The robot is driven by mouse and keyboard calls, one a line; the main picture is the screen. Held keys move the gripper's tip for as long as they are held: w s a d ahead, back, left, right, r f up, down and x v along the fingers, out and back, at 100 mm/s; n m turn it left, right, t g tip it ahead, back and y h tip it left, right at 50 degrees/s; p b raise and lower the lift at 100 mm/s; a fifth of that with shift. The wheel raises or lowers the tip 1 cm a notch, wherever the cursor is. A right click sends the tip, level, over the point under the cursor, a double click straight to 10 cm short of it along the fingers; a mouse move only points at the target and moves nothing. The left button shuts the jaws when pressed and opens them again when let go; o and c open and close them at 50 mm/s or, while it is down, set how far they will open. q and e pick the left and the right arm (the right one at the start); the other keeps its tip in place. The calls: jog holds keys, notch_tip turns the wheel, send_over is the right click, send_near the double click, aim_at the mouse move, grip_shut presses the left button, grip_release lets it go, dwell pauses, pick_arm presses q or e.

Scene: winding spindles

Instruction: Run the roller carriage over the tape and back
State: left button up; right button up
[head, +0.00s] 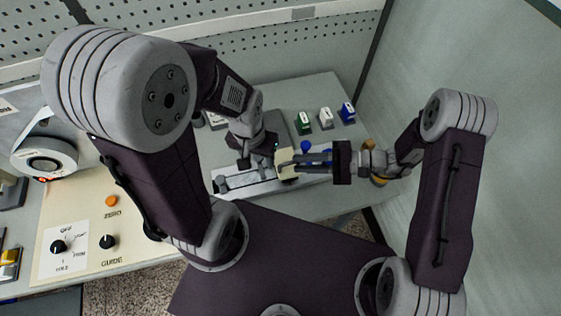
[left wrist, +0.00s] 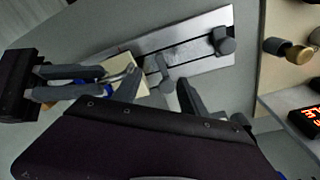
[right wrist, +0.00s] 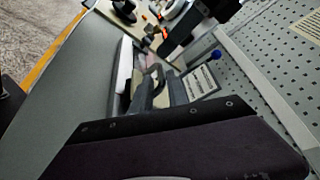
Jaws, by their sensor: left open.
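A pale metal plate (head: 240,183) lies on the grey table, with a grey knob (left wrist: 222,40) near one end in the left wrist view. A cream block (head: 287,168), perhaps the carriage, is at the plate's right part; it also shows in the left wrist view (left wrist: 136,86). My right gripper (head: 283,166) comes in from the right with its fingers on either side of this block, seemingly shut on it. My left gripper (left wrist: 168,88) is open above the plate beside the block, with a small grey handle (left wrist: 160,70) between or just beyond its fingers. Its contact is unclear. No tape is clearly visible on the plate.
A cream control panel (head: 85,215) with knobs and a white tape roll (head: 45,157) are at the left. A pegboard wall (head: 270,40) closes off the back.

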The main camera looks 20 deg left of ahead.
aim_at(285, 163)
jog(key=p+x, duration=0.1)
jog(key=x, duration=0.6)
grip_shut()
jog(key=shift+f, duration=0.1)
dwell(1.1)
